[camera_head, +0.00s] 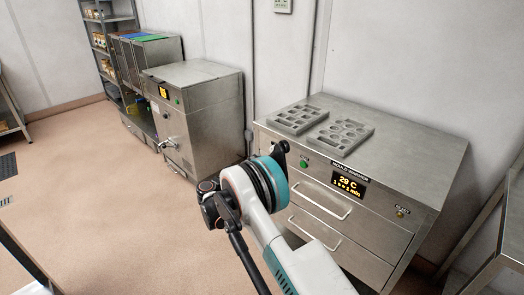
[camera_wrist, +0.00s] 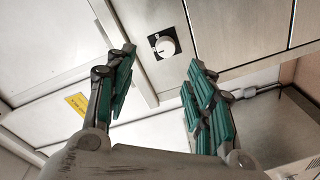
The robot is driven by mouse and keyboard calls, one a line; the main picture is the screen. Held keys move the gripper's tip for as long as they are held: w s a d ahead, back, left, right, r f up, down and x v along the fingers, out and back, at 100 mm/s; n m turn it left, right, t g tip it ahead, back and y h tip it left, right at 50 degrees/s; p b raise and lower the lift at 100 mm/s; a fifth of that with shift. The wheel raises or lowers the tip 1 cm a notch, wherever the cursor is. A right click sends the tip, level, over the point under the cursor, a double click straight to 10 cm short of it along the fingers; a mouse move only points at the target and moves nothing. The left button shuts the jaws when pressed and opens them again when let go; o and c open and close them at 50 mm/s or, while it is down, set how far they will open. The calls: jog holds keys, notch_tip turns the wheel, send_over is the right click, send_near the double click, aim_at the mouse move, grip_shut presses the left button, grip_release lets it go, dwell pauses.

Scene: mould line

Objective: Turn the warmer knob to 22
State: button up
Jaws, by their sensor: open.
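The mould warmer (camera_head: 405,150) is a steel cabinet with drawers at the right of the head view. Its amber display (camera_head: 348,184) reads 29 C, with a smaller line below that I cannot read surely. In the wrist view a round white knob (camera_wrist: 165,47) sits on a black square plate on a steel panel. Its setting is too small to read. I cannot make out this knob in the head view, where my arm covers part of the warmer's front. My gripper (camera_wrist: 162,60) is open and empty, its teal-padded fingers either side of the knob in the picture, apparently short of it.
Two grey moulds (camera_head: 340,133) lie on the warmer's top. A green button (camera_head: 306,163) and drawer handles (camera_head: 320,228) are on its front. A steel machine with a tap (camera_head: 200,110) stands to the left. Open floor (camera_head: 75,190) lies at left. A steel table (camera_head: 500,235) is at right.

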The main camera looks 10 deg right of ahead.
aim_at(272, 151)
jog(key=b+x, duration=0.1)
jog(key=x, duration=0.3)
jog(key=b+x, duration=0.1)
jog(key=x, duration=0.3)
jog(key=b+x, duration=0.2)
jog(key=x, duration=0.3)
jog(key=shift+w+a+f, duration=0.35)
jog(key=shift+a+f, duration=0.05)
jog(key=c, duration=1.1)
